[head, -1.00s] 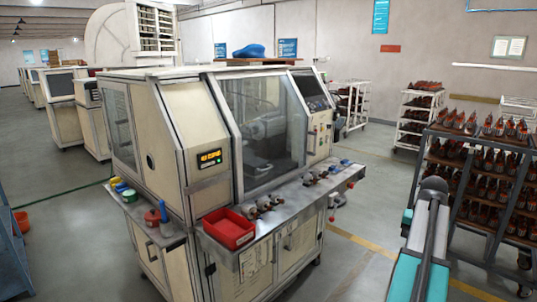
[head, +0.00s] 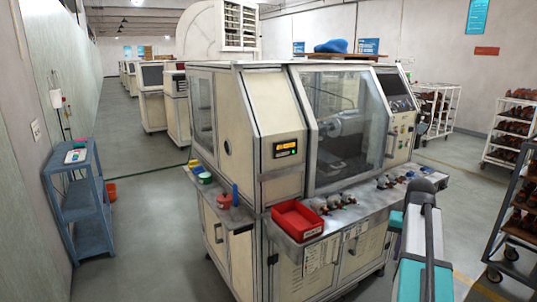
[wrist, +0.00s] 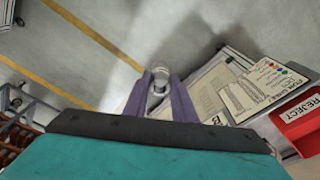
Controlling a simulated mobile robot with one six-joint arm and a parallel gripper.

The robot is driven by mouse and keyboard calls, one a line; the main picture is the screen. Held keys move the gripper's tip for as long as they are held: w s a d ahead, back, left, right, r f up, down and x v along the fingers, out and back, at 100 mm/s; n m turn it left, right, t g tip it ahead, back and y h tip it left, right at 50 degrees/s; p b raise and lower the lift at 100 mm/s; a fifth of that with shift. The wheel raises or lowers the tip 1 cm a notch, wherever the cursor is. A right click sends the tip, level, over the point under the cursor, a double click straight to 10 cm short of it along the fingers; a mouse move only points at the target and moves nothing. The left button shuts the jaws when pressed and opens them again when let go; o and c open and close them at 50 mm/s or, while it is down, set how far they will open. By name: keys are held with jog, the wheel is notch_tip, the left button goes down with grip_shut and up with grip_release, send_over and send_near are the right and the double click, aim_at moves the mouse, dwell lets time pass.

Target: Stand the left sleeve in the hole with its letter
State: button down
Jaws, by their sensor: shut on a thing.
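My gripper (wrist: 161,78) shows in the wrist view with its two purple fingers shut on a small pale, ring-ended sleeve (wrist: 160,70). The sleeve is held between the fingertips, over the floor beside the machine's front. I cannot read a letter on it. In the head view my arm rises at the lower right, and the gripper and sleeve cannot be made out there. No lettered hole can be made out in either view.
The winding machine (head: 262,135) stands in the middle, with a red reject tray (head: 297,221) and several small parts on its front ledge. The tray also shows in the wrist view (wrist: 300,128). A blue cart (head: 80,206) stands at the left wall. Racks stand right. The left aisle is clear.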

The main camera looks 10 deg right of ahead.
jog(key=w+a+f+n+b, duration=0.2)
jog(key=w+a, duration=0.3)
jog(key=a, duration=0.7)
jog(key=w+a+f+n+b, duration=0.15)
jog(key=w+a, duration=0.35)
jog(key=a, duration=0.7)
jog(key=s+a+f+n+b, duration=0.1)
jog(key=a+n, duration=0.1)
jog(key=a, duration=0.7)
jog(key=s+a+f+n+b, duration=0.1)
jog(key=a+f+n, duration=0.1)
jog(key=a, duration=0.7)
jog(key=shift+a+f+y, duration=0.15)
jog(key=shift+f+y, duration=0.1)
jog(key=shift+y, duration=0.15)
jog(key=shift+n, duration=0.25)
notch_tip(320, 180, up, 5)
jog(key=p, duration=0.5)
